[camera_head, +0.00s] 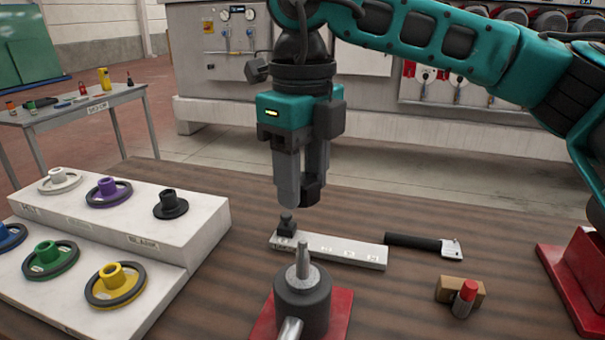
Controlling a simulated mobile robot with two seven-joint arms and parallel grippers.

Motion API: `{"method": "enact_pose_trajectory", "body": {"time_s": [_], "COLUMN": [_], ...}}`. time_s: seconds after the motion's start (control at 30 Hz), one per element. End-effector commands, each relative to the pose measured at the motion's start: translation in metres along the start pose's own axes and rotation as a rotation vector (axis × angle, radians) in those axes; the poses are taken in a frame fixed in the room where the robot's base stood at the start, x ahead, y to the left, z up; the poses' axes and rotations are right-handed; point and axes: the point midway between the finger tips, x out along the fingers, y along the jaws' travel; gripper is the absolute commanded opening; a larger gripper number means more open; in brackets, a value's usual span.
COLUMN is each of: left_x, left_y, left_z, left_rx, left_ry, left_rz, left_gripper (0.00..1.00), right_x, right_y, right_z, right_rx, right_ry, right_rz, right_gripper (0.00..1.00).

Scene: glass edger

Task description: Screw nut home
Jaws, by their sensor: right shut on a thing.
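My right gripper (302,196) hangs fingers down above the bench, up and behind the spindle. It is shut on a small dark piece (313,188), which looks like the nut; the fingers hide most of it. The spindle (303,290) is a dark grey cylinder with a bare, light metal stud (302,257) standing upright on top. It stands on a red base (341,314), apart from the gripper. A light metal bar (291,330) sticks out of its front. My left gripper is not in view.
A white labelled strip (345,250) lies behind the spindle, with a black block (287,226) at its left end. A black-handled tool (415,242) and a red-capped item (465,298) lie right. A stepped white rack (200,222) with coloured wheels fills the left.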

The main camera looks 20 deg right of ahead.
Motion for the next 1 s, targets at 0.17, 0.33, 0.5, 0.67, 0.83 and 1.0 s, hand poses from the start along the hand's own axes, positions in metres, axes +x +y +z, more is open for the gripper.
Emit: {"method": "enact_pose_trajectory", "body": {"time_s": [0.17,0.33,0.5,0.67,0.83,1.0], "left_x": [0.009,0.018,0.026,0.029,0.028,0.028], "left_y": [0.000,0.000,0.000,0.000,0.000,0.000], "left_z": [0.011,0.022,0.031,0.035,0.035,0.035], "left_rx": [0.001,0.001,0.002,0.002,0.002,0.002], "left_ry": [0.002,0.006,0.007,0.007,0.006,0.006], "left_rz": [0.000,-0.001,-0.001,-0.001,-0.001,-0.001], "left_gripper": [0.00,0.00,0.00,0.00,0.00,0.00], "right_x": [0.017,0.034,0.050,0.056,0.056,0.056], "right_y": [0.000,0.000,0.000,0.000,0.000,0.000], "right_z": [0.000,0.000,0.000,0.000,0.000,0.000], "right_rx": [0.000,0.001,0.000,0.000,0.001,0.001], "right_ry": [-0.001,-0.002,-0.001,-0.002,-0.002,-0.002], "right_rz": [0.000,0.000,0.001,0.000,0.000,0.000], "right_gripper": [0.15,0.15,0.15,0.15,0.15,0.15]}}
